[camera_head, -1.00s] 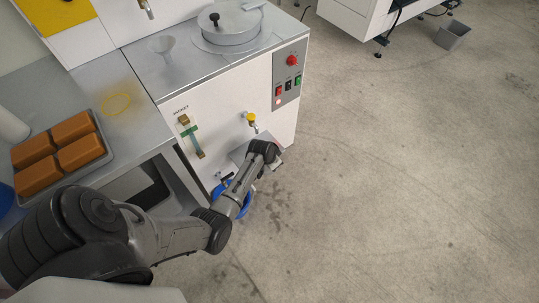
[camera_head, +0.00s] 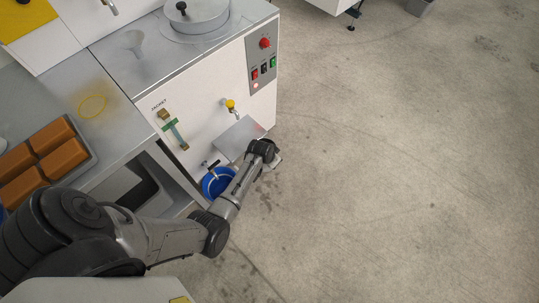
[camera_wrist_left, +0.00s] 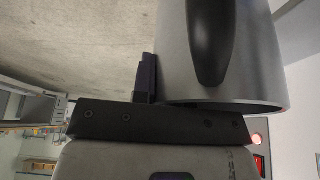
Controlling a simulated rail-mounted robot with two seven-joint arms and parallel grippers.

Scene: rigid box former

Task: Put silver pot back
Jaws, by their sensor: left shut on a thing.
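The silver pot (camera_wrist_left: 265,55) is large at the upper right of the left wrist view, with a dark handle (camera_wrist_left: 210,45) facing the camera. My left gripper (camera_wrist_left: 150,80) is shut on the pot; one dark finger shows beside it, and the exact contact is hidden. In the head view my left gripper (camera_head: 275,161) is small, at the end of the arm, just right of a metal shelf (camera_head: 239,138) on the white machine's front. I cannot make out the pot there. My right gripper is in neither view.
The white machine (camera_head: 205,130) has a yellow-handled tap (camera_head: 231,105) above the shelf and a control panel (camera_head: 262,60). A blue bucket (camera_head: 216,182) stands low beside my forearm. A tray of brown blocks (camera_head: 84,158) is on the left counter. Floor at right is clear.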

